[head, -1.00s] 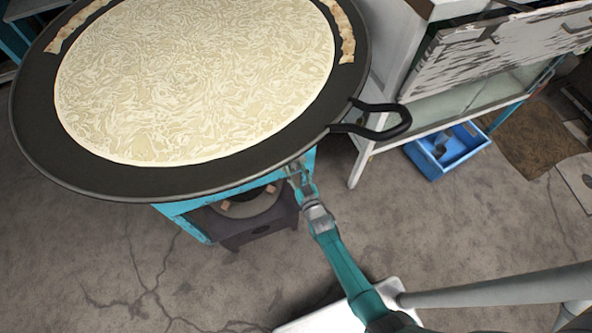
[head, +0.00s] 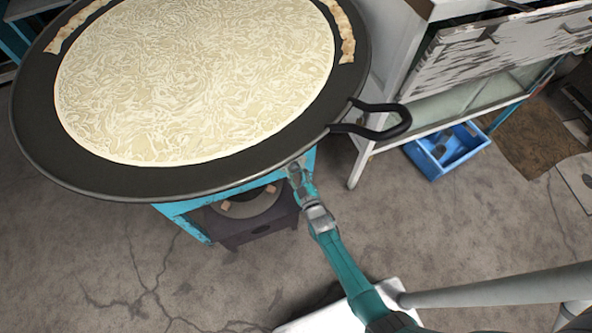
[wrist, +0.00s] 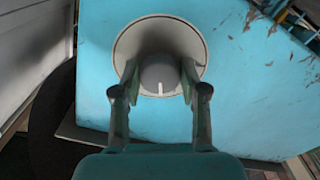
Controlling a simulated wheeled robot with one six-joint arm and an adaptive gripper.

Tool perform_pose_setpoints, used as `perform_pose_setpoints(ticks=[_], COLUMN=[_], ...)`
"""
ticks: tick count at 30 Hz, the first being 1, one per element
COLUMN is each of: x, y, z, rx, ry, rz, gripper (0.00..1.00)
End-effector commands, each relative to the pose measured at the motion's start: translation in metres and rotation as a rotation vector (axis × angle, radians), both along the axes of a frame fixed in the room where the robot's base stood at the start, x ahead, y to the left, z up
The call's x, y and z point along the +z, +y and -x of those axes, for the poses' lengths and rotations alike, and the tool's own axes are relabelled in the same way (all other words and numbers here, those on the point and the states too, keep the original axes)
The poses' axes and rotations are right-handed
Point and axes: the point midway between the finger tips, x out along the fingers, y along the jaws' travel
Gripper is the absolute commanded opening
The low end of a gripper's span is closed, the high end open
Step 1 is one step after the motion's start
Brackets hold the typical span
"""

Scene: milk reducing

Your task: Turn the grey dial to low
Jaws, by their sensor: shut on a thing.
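The grey dial (wrist: 158,78) sits on a round pale plate (wrist: 130,40) on the blue stand's face. A short light mark on the dial's rim points toward the bottom of the wrist view. My gripper (wrist: 160,69) is shut on the dial, one finger on each side. In the head view my gripper (head: 297,172) is at the right front edge of the blue stand (head: 188,220), just under the pan's rim. The dial is hidden in the head view. No low marking can be read on the plate.
A wide black pan (head: 200,178) with milk in it overhangs the stand. Its looped handle (head: 400,127) juts out to the right above my gripper. A dark burner (head: 255,228) stands beneath. A blue crate (head: 430,168) is at the right. The front floor is open.

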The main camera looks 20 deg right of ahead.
Motion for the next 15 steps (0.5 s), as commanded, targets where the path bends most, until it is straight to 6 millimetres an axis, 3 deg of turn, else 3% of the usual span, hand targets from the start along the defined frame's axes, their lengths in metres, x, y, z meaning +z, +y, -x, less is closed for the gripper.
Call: perform_pose_setpoints(ticks=[15], x=[0.0003], y=[0.0003], z=[-0.0004], rx=[0.0], ry=[-0.001], rz=[0.231], gripper=[0.08])
